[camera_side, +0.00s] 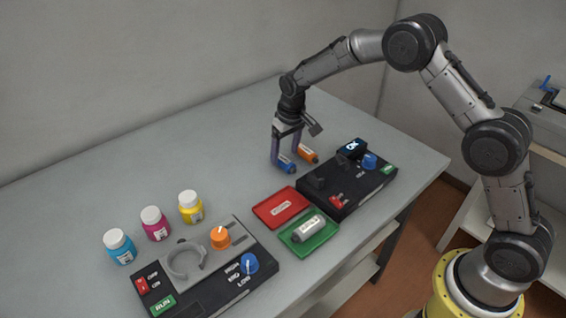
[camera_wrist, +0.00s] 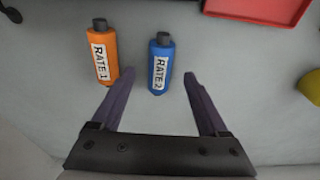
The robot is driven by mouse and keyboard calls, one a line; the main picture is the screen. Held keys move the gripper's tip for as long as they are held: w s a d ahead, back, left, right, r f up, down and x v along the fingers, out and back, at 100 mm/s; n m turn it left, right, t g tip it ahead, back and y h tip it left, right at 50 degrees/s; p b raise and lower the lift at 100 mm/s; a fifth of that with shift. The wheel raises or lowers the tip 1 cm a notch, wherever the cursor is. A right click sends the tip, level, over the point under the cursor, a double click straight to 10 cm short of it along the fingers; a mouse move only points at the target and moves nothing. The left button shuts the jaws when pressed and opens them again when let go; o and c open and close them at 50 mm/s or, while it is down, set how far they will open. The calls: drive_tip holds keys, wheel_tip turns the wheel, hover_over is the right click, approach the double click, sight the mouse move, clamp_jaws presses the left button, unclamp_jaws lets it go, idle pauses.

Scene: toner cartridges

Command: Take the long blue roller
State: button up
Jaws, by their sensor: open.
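The blue roller (camera_wrist: 161,65) is a cylinder with a dark end cap and a white "RATE 2" label. It lies on the grey table; in the side view (camera_side: 287,165) it is below my gripper (camera_side: 285,155). In the wrist view, my gripper (camera_wrist: 160,75) is open, and the blue roller lies between and slightly ahead of the fingertips, with space on both sides. An orange roller (camera_wrist: 102,55) labelled "RATE 1" lies to its left, outside the left finger. It also shows in the side view (camera_side: 308,153), right of the blue one.
A black device (camera_side: 345,190) with a blue knob stands right of the rollers. A red tray (camera_side: 281,207) and a green tray (camera_side: 309,244) holding a grey roller (camera_side: 309,228) lie in front. Another panel (camera_side: 205,278) and three bottles (camera_side: 155,223) are front left. The table behind is clear.

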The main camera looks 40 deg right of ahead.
sight(283, 159)
drive_tip(key=f, duration=0.3)
drive_tip(key=shift+w+f, duration=0.1)
drive_tip(key=shift+w, duration=0.25)
clamp_jaws()
